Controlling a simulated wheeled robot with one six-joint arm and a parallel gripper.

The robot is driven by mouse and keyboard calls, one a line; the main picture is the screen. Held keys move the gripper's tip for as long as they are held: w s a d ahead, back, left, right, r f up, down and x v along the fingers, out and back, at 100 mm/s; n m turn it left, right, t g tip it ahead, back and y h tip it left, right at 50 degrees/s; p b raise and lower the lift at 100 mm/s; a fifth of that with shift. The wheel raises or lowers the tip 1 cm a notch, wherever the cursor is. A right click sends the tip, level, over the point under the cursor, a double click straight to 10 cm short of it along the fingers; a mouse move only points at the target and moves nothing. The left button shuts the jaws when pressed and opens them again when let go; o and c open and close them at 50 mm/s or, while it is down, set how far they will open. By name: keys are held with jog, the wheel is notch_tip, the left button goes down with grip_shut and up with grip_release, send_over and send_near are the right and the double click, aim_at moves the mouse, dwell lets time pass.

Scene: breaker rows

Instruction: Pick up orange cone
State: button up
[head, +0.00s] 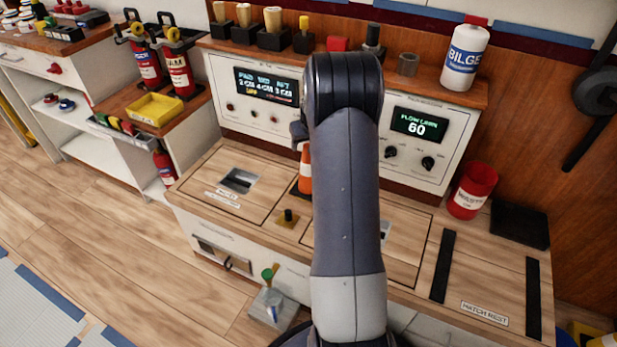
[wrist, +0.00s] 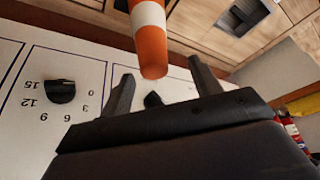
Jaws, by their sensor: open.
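The orange cone (head: 305,172) with a white band stands upright on the wooden counter, in front of the white control panel. My arm hides its right side in the head view. In the wrist view the cone (wrist: 149,38) shows at the top middle, its narrow orange end pointing down toward my gripper (wrist: 160,70). My gripper is open and empty, with one finger to each side of the cone's narrow end. I cannot tell whether that end is between the fingertips or just beyond them.
The panel's numbered dial knob (wrist: 60,91) is close to the left finger. A small black lever (head: 288,216) stands on the counter before the cone. A red waste can (head: 472,190) stands to the right. A bilge bottle (head: 465,58) sits on the shelf above.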

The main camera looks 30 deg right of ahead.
jog(key=x, duration=0.3)
jog(key=b+x, duration=0.1)
jog(key=shift+s+d+f, duration=0.15)
jog(key=shift+d+f, duration=0.15)
jog(key=shift+f, duration=0.05)
jog(key=shift+c, duration=0.4)
grip_shut()
